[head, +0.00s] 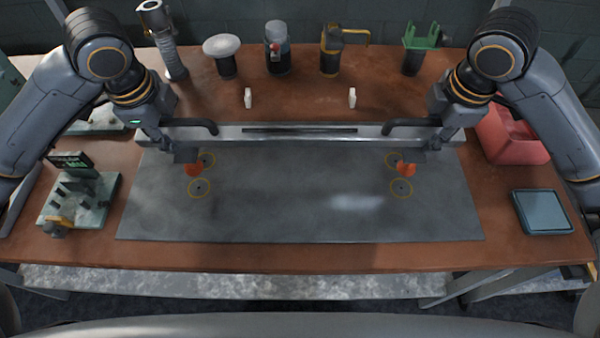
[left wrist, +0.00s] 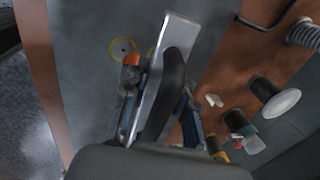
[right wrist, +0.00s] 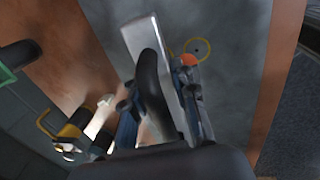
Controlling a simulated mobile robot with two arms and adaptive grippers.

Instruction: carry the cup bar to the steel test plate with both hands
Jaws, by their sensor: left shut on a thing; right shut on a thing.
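The cup bar (head: 300,133) is a long pale metal bar with a dark slot, spanning left to right over the back edge of the steel test plate (head: 300,205). Orange cups (head: 194,169) and (head: 406,169) hang in front of its ends, near the plate's rear yellow rings. I cannot tell whether they touch the plate. My left gripper (head: 168,120) is shut on the bar's left black handle, and my right gripper (head: 434,120) on its right one. The wrist views show the bar in the left (left wrist: 165,65) and right (right wrist: 140,45); the fingertips are mostly hidden.
Several fittings stand at the back, including a white-topped stand (head: 222,47) and a green fork-shaped one (head: 420,40). Two small white blocks (head: 248,98) (head: 352,98) stand behind the bar. A fixture (head: 80,198) is left of the plate; a red bin (head: 512,140) and blue-grey pad (head: 541,213) right.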

